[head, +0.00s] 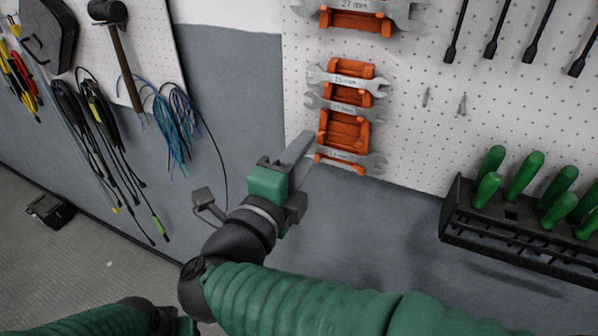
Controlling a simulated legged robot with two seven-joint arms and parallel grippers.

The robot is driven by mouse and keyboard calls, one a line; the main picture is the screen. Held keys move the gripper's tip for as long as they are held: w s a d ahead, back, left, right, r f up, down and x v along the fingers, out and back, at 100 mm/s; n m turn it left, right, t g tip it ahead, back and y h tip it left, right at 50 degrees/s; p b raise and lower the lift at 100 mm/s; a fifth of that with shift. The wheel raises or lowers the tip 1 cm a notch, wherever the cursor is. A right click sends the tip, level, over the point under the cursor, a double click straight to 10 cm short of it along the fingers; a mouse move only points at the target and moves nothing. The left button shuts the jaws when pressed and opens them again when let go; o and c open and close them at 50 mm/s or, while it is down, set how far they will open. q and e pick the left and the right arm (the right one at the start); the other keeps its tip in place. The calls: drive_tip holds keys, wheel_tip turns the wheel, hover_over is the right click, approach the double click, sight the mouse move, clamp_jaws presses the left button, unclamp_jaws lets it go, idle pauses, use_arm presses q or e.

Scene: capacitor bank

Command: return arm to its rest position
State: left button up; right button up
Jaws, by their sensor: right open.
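My right arm (300,300) has green ribbed sleeves and comes in from the lower right. Its gripper (262,180) is open and appears empty in front of the grey wall, below and left of the orange wrench holder (345,130). One grey finger points up toward the holder's lower left edge; I cannot tell whether it touches. My left arm (95,322) shows only as a green sleeve and dark joint at the bottom left. Its gripper is not visible.
Several wrenches (345,82) sit in the holder on the white pegboard (420,150). A black rack (520,235) with green-handled tools juts out at right. A hammer (122,50) and cables (175,125) hang at left. Grey wall below the holder is clear.

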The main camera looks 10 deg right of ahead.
drive_tip(key=w+f+n+y+b, duration=0.1)
drive_tip(key=w+f+n+y, duration=0.25)
drive_tip(key=f+n, duration=0.25)
drive_tip(key=w+a+f+n+y+b, duration=0.1)
drive_tip(key=w+f+n+y, duration=0.1)
drive_tip(key=f+n+y, duration=0.3)
drive_tip(key=w+f+n+y+b, duration=0.2)
drive_tip(key=w+f+n, duration=0.1)
drive_tip(key=f+n, duration=0.4)
drive_tip(key=s+d+f+n+g, duration=0.2)
drive_tip(key=s+f+g, duration=0.1)
drive_tip(key=f, duration=0.4)
drive_tip(key=s+d+f+n+g, duration=0.1)
drive_tip(key=s+d+f+g, duration=0.25)
drive_tip(key=f, duration=0.35)
drive_tip(key=s+d+f+n+g, duration=0.2)
drive_tip(key=s+d+f+g, duration=0.1)
drive_tip(key=s+f, duration=0.2)
drive_tip(key=s+d+f+n+g+b, duration=0.1)
drive_tip(key=s+d+f+g, duration=0.2)
drive_tip(key=s, duration=0.6)
drive_tip(key=shift+d+f+n, duration=0.4)
drive_tip(key=shift+d+f, duration=0.25)
drive_tip(key=shift+f, duration=0.25)
drive_tip(key=shift+h, duration=0.25)
drive_tip(key=shift+c, duration=0.5)
